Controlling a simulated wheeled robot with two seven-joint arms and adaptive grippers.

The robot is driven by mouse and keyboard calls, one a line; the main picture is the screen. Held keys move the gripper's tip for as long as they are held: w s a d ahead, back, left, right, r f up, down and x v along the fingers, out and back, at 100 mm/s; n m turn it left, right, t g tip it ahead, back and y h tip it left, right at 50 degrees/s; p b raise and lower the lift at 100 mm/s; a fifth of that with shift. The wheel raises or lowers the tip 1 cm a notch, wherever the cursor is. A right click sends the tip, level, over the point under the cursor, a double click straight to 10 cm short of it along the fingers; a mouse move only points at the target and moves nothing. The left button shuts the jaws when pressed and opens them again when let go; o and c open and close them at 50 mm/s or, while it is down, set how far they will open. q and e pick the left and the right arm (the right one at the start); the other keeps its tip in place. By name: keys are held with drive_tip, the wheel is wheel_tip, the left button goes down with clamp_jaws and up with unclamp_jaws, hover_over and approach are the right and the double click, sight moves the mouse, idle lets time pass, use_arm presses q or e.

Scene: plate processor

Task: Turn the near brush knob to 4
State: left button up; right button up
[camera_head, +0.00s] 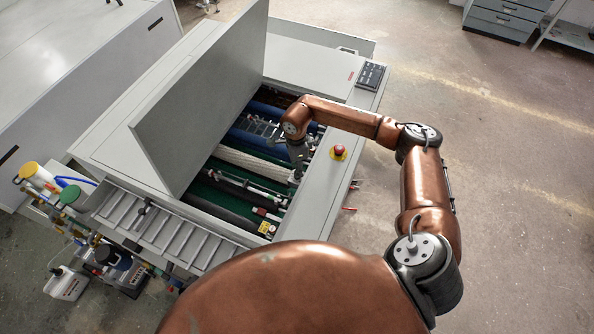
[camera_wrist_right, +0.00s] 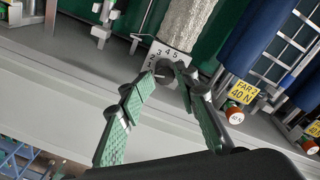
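The brush knob (camera_wrist_right: 166,78) is a small dark round knob in the right wrist view, below a pale dial plate (camera_wrist_right: 172,56) whose numbers run up to 5. A pale mark on the knob seems to point left, toward the low numbers; the exact value is unclear. My right gripper (camera_wrist_right: 169,71) has its two green-padded fingertips on either side of the knob, seemingly touching it. In the head view my right gripper (camera_head: 297,172) reaches down into the open machine by its right inner wall, and the knob is hidden there. My left gripper is not in view.
A white brush roller (camera_wrist_right: 188,28) ends just behind the dial. A yellow "FAR 2 40 N" tag (camera_wrist_right: 244,91) and an orange-white knob (camera_wrist_right: 236,117) sit to the right. The raised lid (camera_head: 205,95) stands left of the opening. A red emergency button (camera_head: 339,149) is on the right cover.

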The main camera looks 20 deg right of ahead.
drive_tip(key=shift+w+r+p, duration=0.15)
drive_tip(key=shift+r+p, duration=1.05)
drive_tip(key=shift+r, duration=2)
drive_tip(key=shift+f+b, duration=0.1)
drive_tip(key=shift+b, duration=0.35)
drive_tip(key=shift+w+r, duration=0.1)
drive_tip(key=shift+r, duration=0.3)
wheel_tip(320, 180, up, 11)
drive_tip(key=shift+w+r, duration=0.15)
drive_tip(key=shift+w, duration=0.05)
